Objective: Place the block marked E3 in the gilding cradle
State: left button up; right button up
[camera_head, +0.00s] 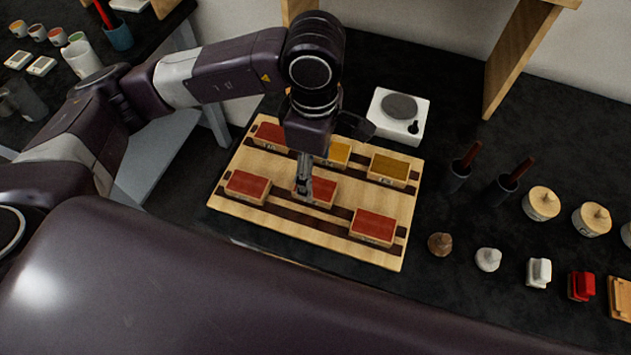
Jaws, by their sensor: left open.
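Several shallow wooden blocks with coloured tops sit on a striped wooden board (228,207). Three stand in the front row: a left red block (247,186), a middle red block (322,190) and a right red block (373,226). Behind are a red block (270,134), a yellow block (339,154) and an ochre block (389,168). Their marks are too small to read, so I cannot tell which is E3. My left gripper (303,188) points down, open, at the middle red block, its fingers partly covering it. Contact is unclear. I cannot identify the gilding cradle. My right gripper is out of view.
A white device with a grey disc (399,107) stands behind the board. Dark holders (458,178), round wooden lidded pots (541,204) and small lumps (488,259) stand to the right. A wooden piece (620,297) is cut off at the right edge.

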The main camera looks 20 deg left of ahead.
aim_at(315, 187)
pick_arm(q)
jog(key=f+p, duration=0.1)
jog(key=f, duration=0.3)
jog(key=f+p, duration=0.1)
jog(key=f, duration=0.1)
jog(key=shift+w+f+p, duration=0.25)
jog(key=shift+w+p, duration=0.05)
jog(key=shift+f, duration=0.35)
jog(key=shift+c, duration=0.3)
jog(key=c, duration=1.3)
jog(key=shift+r, duration=0.1)
